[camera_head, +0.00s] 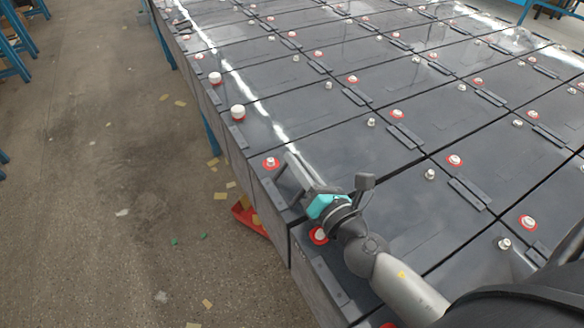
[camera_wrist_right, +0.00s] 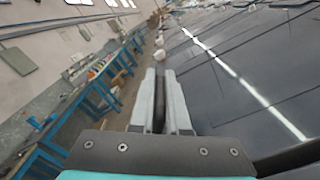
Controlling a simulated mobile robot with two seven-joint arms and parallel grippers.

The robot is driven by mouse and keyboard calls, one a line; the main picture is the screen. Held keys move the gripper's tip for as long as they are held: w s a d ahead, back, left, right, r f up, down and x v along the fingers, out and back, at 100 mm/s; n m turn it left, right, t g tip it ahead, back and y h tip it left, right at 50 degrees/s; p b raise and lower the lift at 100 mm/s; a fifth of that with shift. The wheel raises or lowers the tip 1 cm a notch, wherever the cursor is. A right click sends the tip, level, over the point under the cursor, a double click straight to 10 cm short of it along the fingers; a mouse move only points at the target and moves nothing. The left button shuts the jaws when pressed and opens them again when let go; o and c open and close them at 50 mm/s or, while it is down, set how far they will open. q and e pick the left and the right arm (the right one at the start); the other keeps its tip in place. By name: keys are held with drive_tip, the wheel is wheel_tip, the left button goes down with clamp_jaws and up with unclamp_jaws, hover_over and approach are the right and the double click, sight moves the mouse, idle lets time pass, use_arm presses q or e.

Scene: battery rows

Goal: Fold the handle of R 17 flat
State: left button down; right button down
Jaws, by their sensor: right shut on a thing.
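Rows of dark grey batteries (camera_head: 345,150) fill the table, each with terminals and black strip handles. No label R 17 is readable. My right gripper (camera_head: 290,168) is low over the near-left edge of the table, at the battery beside a red-ringed terminal (camera_head: 270,163). In the right wrist view its two grey fingers (camera_wrist_right: 160,85) are close together with a dark thin piece between them, which looks like a raised handle (camera_wrist_right: 159,98). The fingers and the teal gripper body hide much of this handle in the head view. My left gripper is not in view.
White-capped terminals (camera_head: 238,112) stand up along the left edge, and bare posts stick up across the batteries. The table's left side drops to an open concrete floor (camera_head: 120,190). A red tray (camera_head: 247,217) lies below the edge. Blue benches (camera_wrist_right: 88,100) stand further off.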

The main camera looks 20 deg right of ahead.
drive_tip(key=shift+d+f+m+b, duration=0.2)
drive_tip(key=shift+d+f+m, duration=0.05)
drive_tip(key=shift+m, duration=0.35)
drive_tip(key=shift+d+f+m+b, duration=0.2)
drive_tip(key=shift+d+m, duration=0.05)
drive_tip(key=shift+m, duration=0.35)
